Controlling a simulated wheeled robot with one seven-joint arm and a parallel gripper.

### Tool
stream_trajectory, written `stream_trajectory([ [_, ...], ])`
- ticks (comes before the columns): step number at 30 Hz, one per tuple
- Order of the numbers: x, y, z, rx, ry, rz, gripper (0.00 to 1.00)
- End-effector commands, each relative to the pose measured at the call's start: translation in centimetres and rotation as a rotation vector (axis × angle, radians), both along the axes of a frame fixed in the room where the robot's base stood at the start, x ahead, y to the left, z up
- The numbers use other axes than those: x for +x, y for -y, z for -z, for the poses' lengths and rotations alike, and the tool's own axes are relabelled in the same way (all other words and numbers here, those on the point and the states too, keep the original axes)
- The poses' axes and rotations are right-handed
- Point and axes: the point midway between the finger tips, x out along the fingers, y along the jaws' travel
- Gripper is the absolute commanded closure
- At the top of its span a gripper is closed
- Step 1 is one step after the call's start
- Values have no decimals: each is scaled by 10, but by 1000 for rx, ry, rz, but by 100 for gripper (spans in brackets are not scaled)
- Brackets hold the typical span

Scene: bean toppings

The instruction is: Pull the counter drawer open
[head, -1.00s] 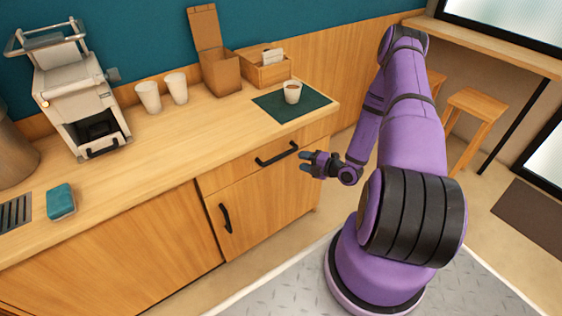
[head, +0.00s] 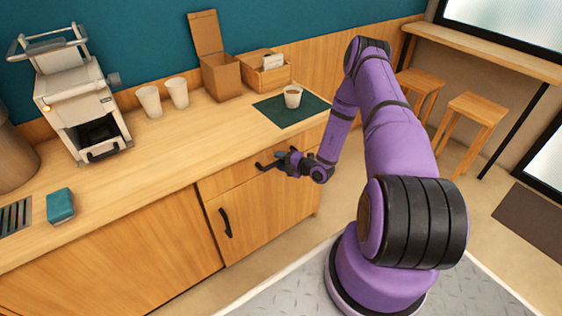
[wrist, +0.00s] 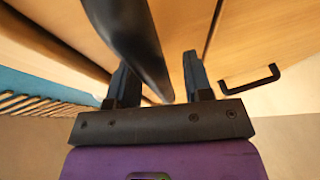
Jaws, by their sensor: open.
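The counter drawer (head: 232,183) is a wooden front below the countertop, and it looks shut. Its black bar handle (head: 263,167) is partly hidden by my gripper (head: 281,159) in the head view. In the wrist view the handle (wrist: 128,38) looms large and dark, running from the top edge down between the two fingers. My gripper (wrist: 160,78) is open there, one finger on each side of the handle's lower end. I cannot tell whether either finger touches it.
A cupboard door with a black handle (head: 225,222) is below the drawer. On the counter are a dark green mat (head: 270,112) with a filled cup (head: 292,97), two empty cups, boxes, a coffee machine (head: 85,110) and a teal sponge (head: 60,206). Stools stand at right.

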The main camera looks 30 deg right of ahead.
Motion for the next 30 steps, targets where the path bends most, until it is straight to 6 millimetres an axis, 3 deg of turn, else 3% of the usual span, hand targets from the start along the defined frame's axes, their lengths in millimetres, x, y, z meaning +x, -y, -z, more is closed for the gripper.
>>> stream_trajectory([
  [6,0,0,0,0,0,0,54],
  [12,0,0,0,0,0,0,100],
  [23,-10,2,0,0,0,2,100],
  [30,-51,4,1,1,-3,4,100],
])
